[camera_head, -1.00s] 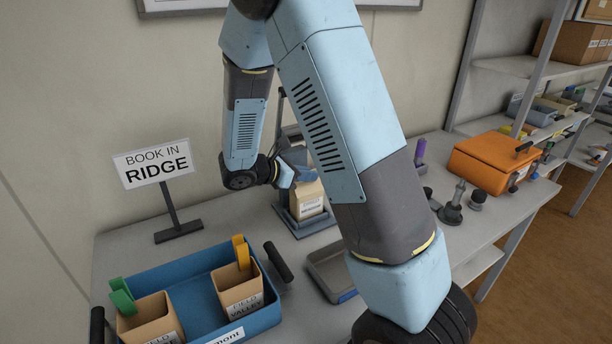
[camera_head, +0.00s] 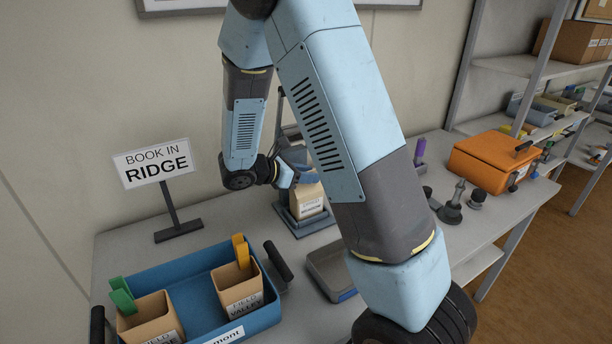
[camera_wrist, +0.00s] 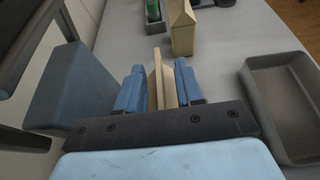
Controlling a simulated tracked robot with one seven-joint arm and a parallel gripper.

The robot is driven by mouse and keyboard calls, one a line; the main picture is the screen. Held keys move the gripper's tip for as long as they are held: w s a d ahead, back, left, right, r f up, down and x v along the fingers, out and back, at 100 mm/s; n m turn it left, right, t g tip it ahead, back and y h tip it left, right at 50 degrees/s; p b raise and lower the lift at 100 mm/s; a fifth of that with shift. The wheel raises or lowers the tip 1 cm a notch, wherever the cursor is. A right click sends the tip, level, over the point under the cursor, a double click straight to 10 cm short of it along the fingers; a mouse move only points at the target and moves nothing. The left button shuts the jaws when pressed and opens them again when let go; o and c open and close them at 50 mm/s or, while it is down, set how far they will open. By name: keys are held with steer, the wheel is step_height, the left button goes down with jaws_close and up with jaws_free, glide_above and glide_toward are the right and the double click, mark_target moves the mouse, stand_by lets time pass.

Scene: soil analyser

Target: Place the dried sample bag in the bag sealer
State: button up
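The tan paper sample bag (camera_head: 309,203) with a white label stands upright on the base of the grey-blue bag sealer (camera_head: 284,216) at the middle of the bench. My gripper (camera_wrist: 161,88) is at the bag's top. In the wrist view its two blue fingers are apart, one on each side of the bag's narrow top ridge (camera_wrist: 159,70), with a gap to the ridge. In the head view a blue finger hides the bag's top, and my arm covers part of the sealer.
A blue tray (camera_head: 205,262) holds two open bags with green and yellow clips. A shallow grey pan (camera_head: 326,262) lies in front of the sealer. Another tan bag (camera_wrist: 183,30) stands beyond in the wrist view. An orange case (camera_head: 492,160) is at right.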

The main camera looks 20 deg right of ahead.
steer(key=v, duration=1.2)
steer(key=s+d+r+m+g+y, duration=0.3)
steer(key=s+d+r+m+y, duration=0.4)
steer(key=s+d+r+m, duration=0.3)
steer(key=s+r+m+t+y, duration=0.6)
steer(key=s+m, duration=0.4)
steer(key=s, duration=0.3)
steer(key=shift+d+r, duration=0.25)
steer(key=shift+r, duration=0.2)
